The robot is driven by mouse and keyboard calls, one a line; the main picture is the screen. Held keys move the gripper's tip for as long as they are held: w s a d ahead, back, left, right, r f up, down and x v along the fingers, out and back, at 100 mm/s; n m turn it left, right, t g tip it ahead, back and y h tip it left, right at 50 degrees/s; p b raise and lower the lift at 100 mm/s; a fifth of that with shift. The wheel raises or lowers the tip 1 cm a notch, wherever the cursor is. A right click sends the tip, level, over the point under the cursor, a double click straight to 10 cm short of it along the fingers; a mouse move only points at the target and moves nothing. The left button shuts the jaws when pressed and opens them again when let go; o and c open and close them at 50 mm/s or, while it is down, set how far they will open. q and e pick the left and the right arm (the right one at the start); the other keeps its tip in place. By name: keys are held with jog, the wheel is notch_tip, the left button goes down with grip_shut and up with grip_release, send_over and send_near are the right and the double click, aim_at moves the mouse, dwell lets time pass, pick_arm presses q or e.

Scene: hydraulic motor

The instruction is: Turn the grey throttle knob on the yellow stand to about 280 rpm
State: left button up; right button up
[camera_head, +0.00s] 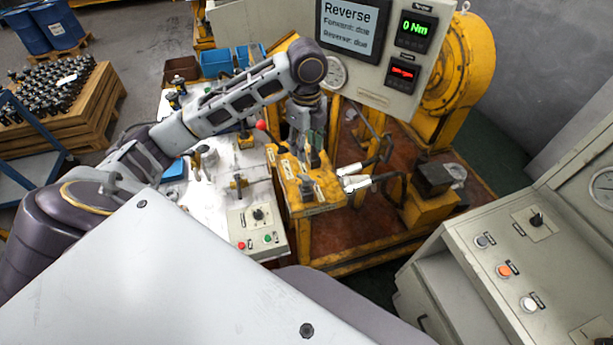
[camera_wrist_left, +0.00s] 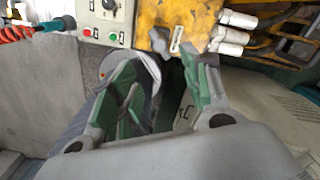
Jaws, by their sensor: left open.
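The yellow stand (camera_head: 318,206) is in the middle of the head view, with labels and small controls on its top. My left gripper (camera_head: 308,158) hangs over it, fingers pointing down. In the left wrist view the yellow stand (camera_wrist_left: 190,15) is at the top. A grey knob (camera_wrist_left: 161,42) on its edge, apparently the throttle knob, lies just beyond the two green-padded fingertips of my left gripper (camera_wrist_left: 163,62). The fingers are apart with nothing between them, and I see no contact with the knob. In the head view the gripper partly hides the stand's top. My right gripper is not in view.
A panel above shows "Reverse" on its screen (camera_head: 347,25), a green "0 Nm" readout (camera_head: 414,31) and a red readout (camera_head: 402,73) too blurred to read. A red-ball lever (camera_head: 261,126) and silver hose fittings (camera_head: 354,176) flank the stand. A button box (camera_head: 257,232) sits at its left.

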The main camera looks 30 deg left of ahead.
aim_at(307, 177)
pick_arm(q)
jog(key=shift+f+p, duration=0.75)
jog(key=shift+f, duration=6)
grip_shut()
